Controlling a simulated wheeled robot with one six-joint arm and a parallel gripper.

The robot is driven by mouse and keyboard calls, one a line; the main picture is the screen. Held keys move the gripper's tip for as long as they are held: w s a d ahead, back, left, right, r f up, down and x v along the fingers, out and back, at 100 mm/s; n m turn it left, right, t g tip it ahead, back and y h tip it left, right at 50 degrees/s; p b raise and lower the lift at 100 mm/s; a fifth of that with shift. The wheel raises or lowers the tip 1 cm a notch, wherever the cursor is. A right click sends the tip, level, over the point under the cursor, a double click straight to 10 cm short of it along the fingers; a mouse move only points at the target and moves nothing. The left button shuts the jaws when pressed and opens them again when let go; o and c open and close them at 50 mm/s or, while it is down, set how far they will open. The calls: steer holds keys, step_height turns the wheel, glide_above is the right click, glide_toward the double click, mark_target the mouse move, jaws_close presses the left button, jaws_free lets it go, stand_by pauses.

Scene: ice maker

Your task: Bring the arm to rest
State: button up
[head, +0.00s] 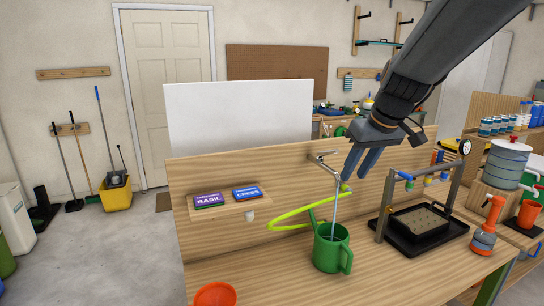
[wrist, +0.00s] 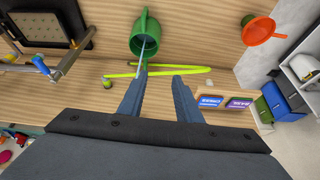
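My gripper (head: 356,176) hangs from my arm at the upper right of the head view, in front of the bench's back board. In the wrist view its two fingers (wrist: 158,78) stand apart with nothing held between them. A green watering can (head: 330,250) stands upright on the bench below it; it also shows in the wrist view (wrist: 144,32). A thin pale blue strand, apparently water, runs down from the tap (head: 322,160) area into the can. A yellow-green hose (head: 290,215) loops beside the can.
A black tray on a framed stand (head: 420,220) is right of the can. Basil (head: 208,200) and cress (head: 246,193) packets lie on a small shelf. A white board (head: 240,115) stands behind. Bench wood between can and bowl is clear.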

steer(key=s+f+m+g+h+b, duration=0.1)
steer(key=s+f+b, duration=0.1)
steer(key=s+f, duration=0.7)
steer(key=s+a+f+m+g+b, duration=0.1)
steer(key=s+f+m+g+b, duration=0.1)
steer(key=s+f, duration=0.8)
step_height(320, 180, down, 5)
steer(key=shift+a+f+m+h+b, duration=0.1)
steer(key=shift+a+m+h+b, duration=0.25)
steer(key=shift+b, duration=0.2)
